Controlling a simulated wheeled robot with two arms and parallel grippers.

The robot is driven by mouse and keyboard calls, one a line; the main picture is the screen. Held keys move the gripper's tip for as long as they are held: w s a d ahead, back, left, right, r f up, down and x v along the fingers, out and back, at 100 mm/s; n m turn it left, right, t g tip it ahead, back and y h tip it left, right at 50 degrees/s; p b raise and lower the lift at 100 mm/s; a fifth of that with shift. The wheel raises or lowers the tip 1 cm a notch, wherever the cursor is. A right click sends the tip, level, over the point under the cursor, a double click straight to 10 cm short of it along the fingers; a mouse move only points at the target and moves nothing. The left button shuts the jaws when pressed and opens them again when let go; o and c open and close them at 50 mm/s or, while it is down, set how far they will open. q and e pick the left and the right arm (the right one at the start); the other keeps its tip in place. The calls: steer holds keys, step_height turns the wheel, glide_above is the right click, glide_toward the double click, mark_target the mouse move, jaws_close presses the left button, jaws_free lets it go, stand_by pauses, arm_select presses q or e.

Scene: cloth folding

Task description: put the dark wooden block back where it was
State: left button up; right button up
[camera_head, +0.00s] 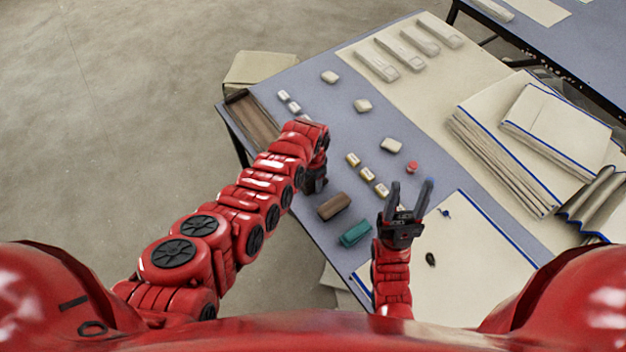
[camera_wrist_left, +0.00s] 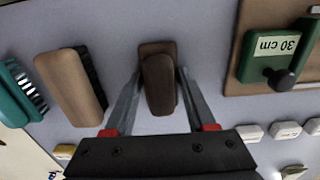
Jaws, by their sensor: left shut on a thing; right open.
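The dark wooden block (camera_wrist_left: 160,85) is between the two fingers of my left gripper (camera_wrist_left: 152,88) in the left wrist view. The fingers are shut on its sides. A dark brown part shows at its far end; I cannot tell whether the block touches the table. In the head view my left gripper (camera_head: 315,182) is low over the table's near left side, and the block cannot be made out there. My right gripper (camera_head: 410,200) is open and empty, right of the teal brush.
A brown brush (camera_head: 334,206) and a teal brush (camera_head: 355,233) lie close to my left gripper. A wooden board (camera_head: 250,122) is at the table's left edge; a green "30 cm" tool (camera_wrist_left: 270,55) is on a board. Small pale blocks (camera_head: 367,174) and fabric stacks (camera_head: 500,145) lie beyond.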

arm_select(q)
steer(key=shift+f, duration=0.2)
steer(key=o, duration=1.3)
steer(key=shift+r, duration=0.1)
steer(key=shift+w+d+r, duration=0.1)
steer(key=shift+r, duration=0.75)
step_height(320, 180, up, 10)
steer(key=shift+r+b, duration=0.25)
steer(key=shift+b, duration=0.6)
